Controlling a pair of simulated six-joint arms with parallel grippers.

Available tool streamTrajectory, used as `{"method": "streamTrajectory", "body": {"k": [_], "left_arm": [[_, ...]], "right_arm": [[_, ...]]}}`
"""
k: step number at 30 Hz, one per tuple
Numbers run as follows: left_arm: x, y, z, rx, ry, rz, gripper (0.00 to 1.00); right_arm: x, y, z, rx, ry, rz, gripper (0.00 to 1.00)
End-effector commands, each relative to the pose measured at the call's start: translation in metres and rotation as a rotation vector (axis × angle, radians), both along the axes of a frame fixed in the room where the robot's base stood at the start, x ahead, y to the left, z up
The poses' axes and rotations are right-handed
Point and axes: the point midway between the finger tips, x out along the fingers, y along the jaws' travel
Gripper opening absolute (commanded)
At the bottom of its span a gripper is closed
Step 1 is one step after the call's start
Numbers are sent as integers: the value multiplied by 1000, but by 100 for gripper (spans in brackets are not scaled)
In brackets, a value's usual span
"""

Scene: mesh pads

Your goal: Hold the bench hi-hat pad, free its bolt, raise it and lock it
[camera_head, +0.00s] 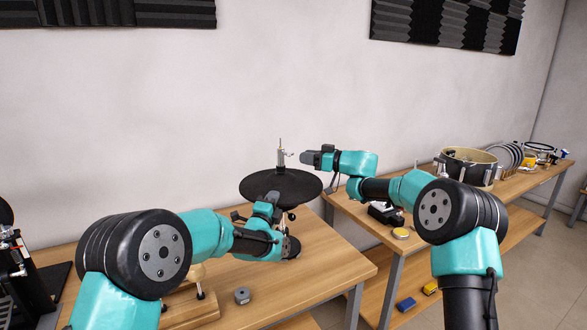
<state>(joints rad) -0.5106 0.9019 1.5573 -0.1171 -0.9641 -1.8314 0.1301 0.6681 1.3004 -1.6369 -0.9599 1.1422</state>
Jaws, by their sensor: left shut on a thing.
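The black round hi-hat pad (262,186) sits on its stand above the wooden bench, with a metal rod and clutch (282,156) rising from its middle. A small side bolt (290,154) sticks out to the right of the clutch. My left gripper (275,205) is shut at the pad's near edge, and its arm covers part of the pad and stand below. My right gripper (303,158) is at clutch height, just right of the bolt, with a small visible gap. Its fingers are too small to tell open from shut.
A small grey cylinder (242,295) lies on the front of the bench (320,265). A second bench at right holds a drum (467,167), a black box (385,213) and other parts. A gap separates the benches. A wall stands behind.

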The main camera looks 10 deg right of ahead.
Motion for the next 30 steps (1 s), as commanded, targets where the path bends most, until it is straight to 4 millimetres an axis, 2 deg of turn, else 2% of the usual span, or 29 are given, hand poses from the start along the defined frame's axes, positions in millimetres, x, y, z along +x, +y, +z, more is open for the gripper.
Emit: {"method": "streamTrajectory", "body": {"k": [30], "left_arm": [[0,0,3,-3,-6,1,0]], "right_arm": [[3,4,0,-493,-641,0,28]]}}
